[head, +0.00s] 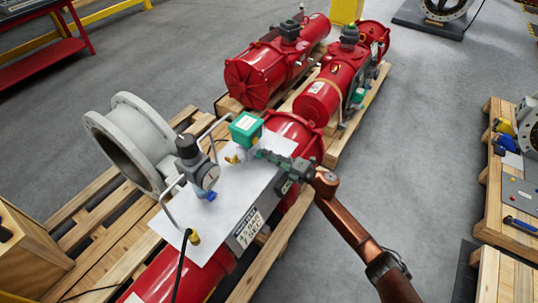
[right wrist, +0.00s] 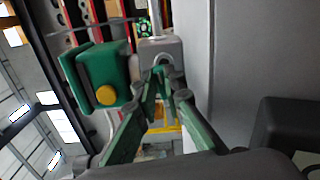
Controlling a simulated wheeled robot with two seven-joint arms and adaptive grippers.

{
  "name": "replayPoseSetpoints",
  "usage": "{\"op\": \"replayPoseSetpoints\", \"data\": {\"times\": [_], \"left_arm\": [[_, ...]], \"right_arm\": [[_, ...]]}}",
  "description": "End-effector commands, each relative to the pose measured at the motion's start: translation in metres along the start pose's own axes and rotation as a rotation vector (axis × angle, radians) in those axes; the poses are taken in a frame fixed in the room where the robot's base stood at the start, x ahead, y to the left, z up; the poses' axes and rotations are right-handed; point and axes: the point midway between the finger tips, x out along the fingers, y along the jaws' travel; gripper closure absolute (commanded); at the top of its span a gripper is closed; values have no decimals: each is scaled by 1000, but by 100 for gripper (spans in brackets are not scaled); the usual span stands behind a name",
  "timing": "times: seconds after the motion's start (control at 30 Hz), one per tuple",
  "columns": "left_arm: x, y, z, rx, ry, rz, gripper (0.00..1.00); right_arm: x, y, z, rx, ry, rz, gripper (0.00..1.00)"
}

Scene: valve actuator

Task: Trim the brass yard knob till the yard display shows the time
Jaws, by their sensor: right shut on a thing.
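The red actuator (head: 160,275) lies on a pallet with a white plate (head: 185,222) on top. A green box (head: 245,127) stands on the plate with a brass-coloured fitting (head: 232,158) by its base. In the right wrist view, a green box (right wrist: 85,75) carries a round yellow knob (right wrist: 106,95), left of my fingers and apart from them. My right gripper (head: 260,154) is shut at a grey block (right wrist: 158,52); its fingertips (right wrist: 168,76) hide what they hold. A grey box carries a white label (head: 249,230) ending in "SEC". I cannot make out a display reading. My left gripper is out of view.
A grey flanged ring (head: 130,140) sits behind on the pallet. More red actuators (head: 275,65) stand farther back.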

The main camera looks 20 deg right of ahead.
Motion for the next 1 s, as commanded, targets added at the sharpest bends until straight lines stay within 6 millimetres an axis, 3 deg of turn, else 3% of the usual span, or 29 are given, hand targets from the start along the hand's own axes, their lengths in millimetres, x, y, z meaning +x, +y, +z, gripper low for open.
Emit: {"op": "replayPoseSetpoints", "data": {"times": [0.47, 0.5, 0.73, 1.0], "left_arm": [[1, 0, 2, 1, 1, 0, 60], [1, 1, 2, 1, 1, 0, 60], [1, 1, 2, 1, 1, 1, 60], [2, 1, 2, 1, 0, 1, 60]], "right_arm": [[-1, 0, 3, 16, -6, -1, 100], [-1, 0, 3, 15, -6, -1, 90], [0, 0, 2, 15, -3, 0, 74], [1, -2, -1, 16, 2, -2, 73]]}}
